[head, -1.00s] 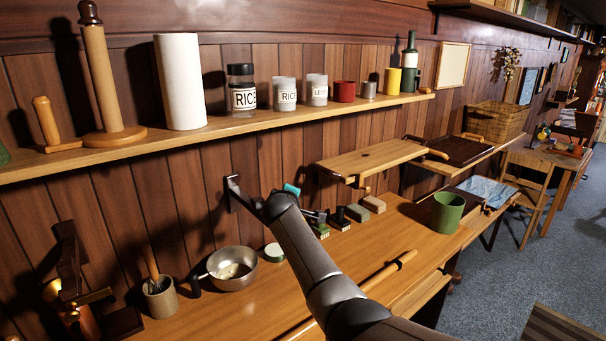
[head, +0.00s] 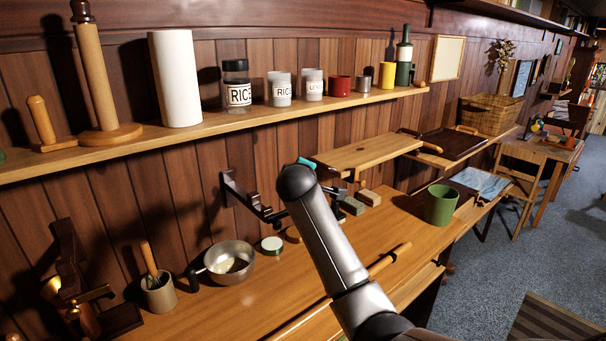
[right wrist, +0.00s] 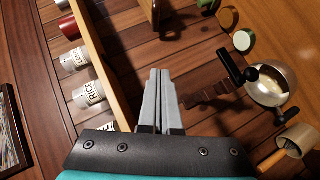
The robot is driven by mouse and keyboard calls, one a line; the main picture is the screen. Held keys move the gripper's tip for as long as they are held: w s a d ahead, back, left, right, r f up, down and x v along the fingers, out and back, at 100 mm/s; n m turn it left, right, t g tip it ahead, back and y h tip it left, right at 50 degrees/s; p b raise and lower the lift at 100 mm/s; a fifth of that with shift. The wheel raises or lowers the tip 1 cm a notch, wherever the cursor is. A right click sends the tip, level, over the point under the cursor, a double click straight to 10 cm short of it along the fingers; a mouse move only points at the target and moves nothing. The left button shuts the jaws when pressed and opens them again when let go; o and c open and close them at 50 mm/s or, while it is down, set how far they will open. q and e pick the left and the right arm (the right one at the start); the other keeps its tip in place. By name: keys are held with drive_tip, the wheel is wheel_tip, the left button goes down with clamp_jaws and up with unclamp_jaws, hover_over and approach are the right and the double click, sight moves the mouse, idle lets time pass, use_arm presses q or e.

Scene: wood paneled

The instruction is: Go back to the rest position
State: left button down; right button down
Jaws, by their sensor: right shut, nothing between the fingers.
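My right arm comes up from the bottom of the head view, over the counter, with its wrist in front of the wood-paneled wall. Its hand is mostly hidden behind the forearm there. In the right wrist view my right gripper (right wrist: 160,100) has its two grey fingers together with nothing between them. Behind the fingers is the wood paneling, with a dark wall rack (right wrist: 208,92) just to their right. My left gripper does not show in the head view.
The upper shelf (head: 230,118) carries jars, cups and a paper roll (head: 176,80). A metal pan (head: 230,262), a utensil pot (head: 159,294) and a green mug (head: 441,205) stand on the counter (head: 290,285). A raised wooden board (head: 368,156) juts out behind my arm.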

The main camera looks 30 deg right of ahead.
drive_tip(key=shift+s+r, duration=0.2)
drive_tip(key=shift+s, duration=0.05)
